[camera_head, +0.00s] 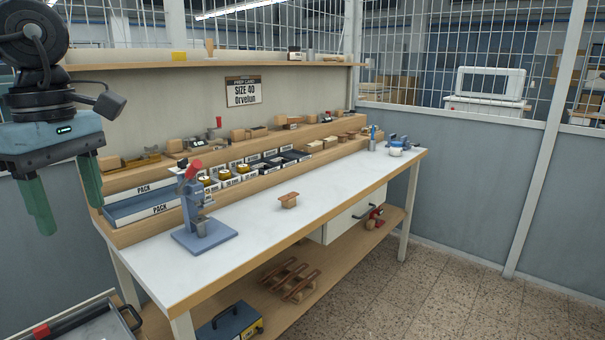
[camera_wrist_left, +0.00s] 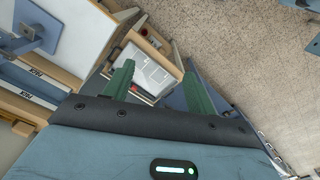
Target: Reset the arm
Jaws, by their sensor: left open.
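My left gripper (camera_head: 65,200) hangs at the left edge of the head view, with its green fingers pointing down. It is open and empty, in front of the back wall and to the left of the workbench (camera_head: 265,243). Its two fingers (camera_wrist_left: 158,88) also show spread apart in the left wrist view, with nothing between them. Beyond them lies an open drawer or tray low down, well apart from the fingers. My right gripper is in neither view.
A blue stamping press (camera_head: 200,215) stands at the bench's left end, near blue PACK trays (camera_head: 145,208). A wooden piece (camera_head: 289,200) lies mid-bench. Stepped shelves with small boxes line the back. A toolbox (camera_head: 230,323) sits below. Speckled floor (camera_head: 440,300) is clear at right.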

